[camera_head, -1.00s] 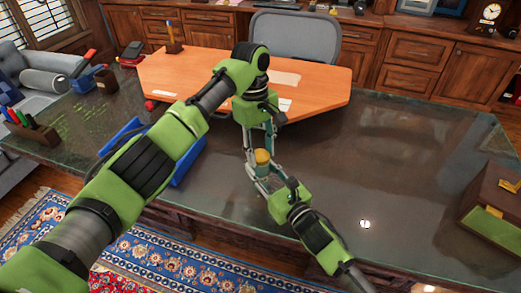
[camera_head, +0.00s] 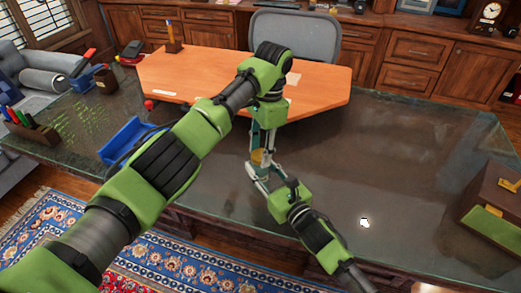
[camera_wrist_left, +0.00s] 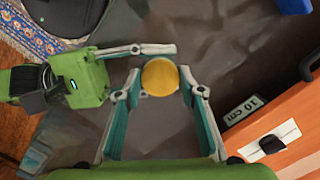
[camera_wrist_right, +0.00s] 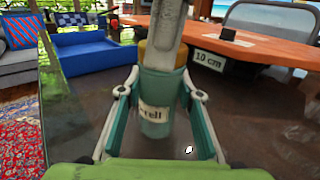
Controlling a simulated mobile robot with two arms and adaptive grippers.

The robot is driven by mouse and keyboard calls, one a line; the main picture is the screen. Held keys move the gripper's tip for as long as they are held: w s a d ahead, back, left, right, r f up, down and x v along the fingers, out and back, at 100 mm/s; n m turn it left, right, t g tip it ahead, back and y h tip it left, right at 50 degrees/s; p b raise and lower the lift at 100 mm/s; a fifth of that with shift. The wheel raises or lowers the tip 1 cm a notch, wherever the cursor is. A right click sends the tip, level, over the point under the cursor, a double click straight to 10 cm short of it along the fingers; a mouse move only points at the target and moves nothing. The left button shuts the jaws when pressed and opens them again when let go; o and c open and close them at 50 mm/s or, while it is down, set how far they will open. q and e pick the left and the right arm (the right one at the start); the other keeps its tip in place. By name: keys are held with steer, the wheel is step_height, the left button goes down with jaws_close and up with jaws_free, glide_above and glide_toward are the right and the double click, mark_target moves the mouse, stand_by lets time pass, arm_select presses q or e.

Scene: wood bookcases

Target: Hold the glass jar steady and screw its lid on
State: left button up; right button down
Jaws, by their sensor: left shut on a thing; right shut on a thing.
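The glass jar looks teal and stands upright on the dark desk. It shows in the right wrist view (camera_wrist_right: 156,95) with a white label, partly readable as "rell". The yellow-brown lid (camera_wrist_left: 160,76) is round and seen from above in the left wrist view. It sits at the jar's top; whether it is fully seated I cannot tell. My left gripper (camera_head: 262,149) points down from above, shut on the lid. One of its fingers hides part of the lid and jar top in the right wrist view. My right gripper (camera_head: 257,170) reaches in low from the front, shut around the jar.
An orange board (camera_head: 220,75) with a "10 cm" tag lies behind the jar. A blue tray (camera_head: 122,143) is partly hidden by my left arm. A pen holder (camera_head: 30,130) stands at the left, a wooden box (camera_head: 490,210) at the right.

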arm_select(q)
steer(key=m, duration=0.6)
steer(key=shift+t, duration=0.4)
arm_select(e)
steer(key=shift+f, duration=0.1)
arm_select(q)
steer(key=m, duration=0.6)
steer(key=shift+t, duration=0.4)
steer(key=m, duration=0.4)
steer(key=m+h, duration=0.1)
steer(key=m, duration=0.4)
steer(key=shift+m+t, duration=0.3)
steer(key=shift+m, duration=0.1)
steer(key=o, duration=1.1)
step_height(320, 180, up, 12)
steer(key=s, duration=0.1)
steer(key=shift+s+d, duration=0.2)
steer(key=shift+s, duration=0.05)
